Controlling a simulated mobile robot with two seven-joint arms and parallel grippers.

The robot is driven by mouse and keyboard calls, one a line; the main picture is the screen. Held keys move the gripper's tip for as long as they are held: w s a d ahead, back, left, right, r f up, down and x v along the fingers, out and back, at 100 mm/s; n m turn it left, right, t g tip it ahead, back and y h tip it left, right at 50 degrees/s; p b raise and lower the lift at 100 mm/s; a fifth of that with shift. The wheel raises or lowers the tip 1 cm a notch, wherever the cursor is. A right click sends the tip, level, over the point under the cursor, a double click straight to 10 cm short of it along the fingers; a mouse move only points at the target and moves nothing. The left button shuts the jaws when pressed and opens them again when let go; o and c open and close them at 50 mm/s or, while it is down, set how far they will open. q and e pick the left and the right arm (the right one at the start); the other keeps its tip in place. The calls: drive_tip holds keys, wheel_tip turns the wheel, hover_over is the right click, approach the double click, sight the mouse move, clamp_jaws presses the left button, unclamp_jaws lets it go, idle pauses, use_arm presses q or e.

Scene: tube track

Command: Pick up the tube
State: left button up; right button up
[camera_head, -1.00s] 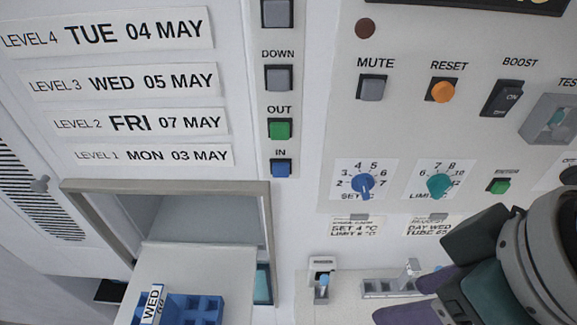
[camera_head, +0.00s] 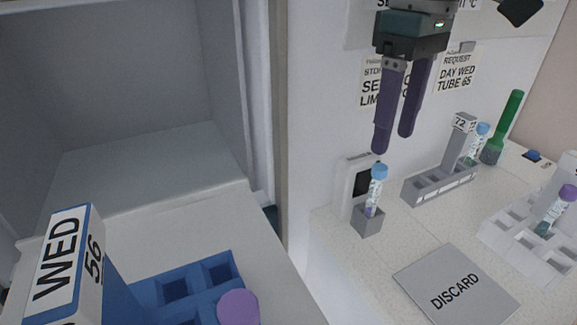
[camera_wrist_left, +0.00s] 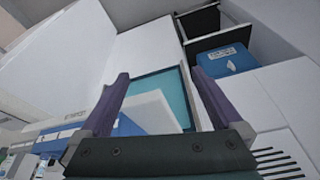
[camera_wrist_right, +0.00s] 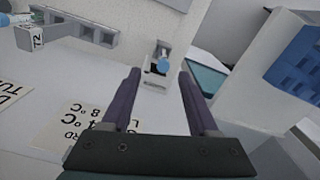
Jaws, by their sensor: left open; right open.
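Other tubes show: a blue-capped one (camera_head: 481,140) at the grey rack labelled 72, and a purple-capped one (camera_head: 562,208) in a pale rack. My left gripper (camera_wrist_left: 160,75) is open and empty, out of the head view.
A blue rack (camera_head: 180,285) labelled WED 56 stands at front left, with a purple cap (camera_head: 238,306) at its edge. A grey DISCARD plate (camera_head: 455,285) lies on the counter. The grey rack (camera_head: 440,186) and a green-topped item (camera_head: 505,120) stand behind. An open chamber is left.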

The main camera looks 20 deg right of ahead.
sight(379, 175)
wheel_tip(379, 175, down, 4)
drive_tip(key=shift+d+f, duration=0.1)
drive_tip(key=shift+f, duration=0.05)
drive_tip(key=f, duration=0.2)
drive_tip(key=a+f, duration=0.1)
drive_tip(key=f, duration=0.1)
drive_tip(key=shift+w+f, duration=0.1)
drive_tip(key=shift+f, duration=0.6)
clamp_jaws()
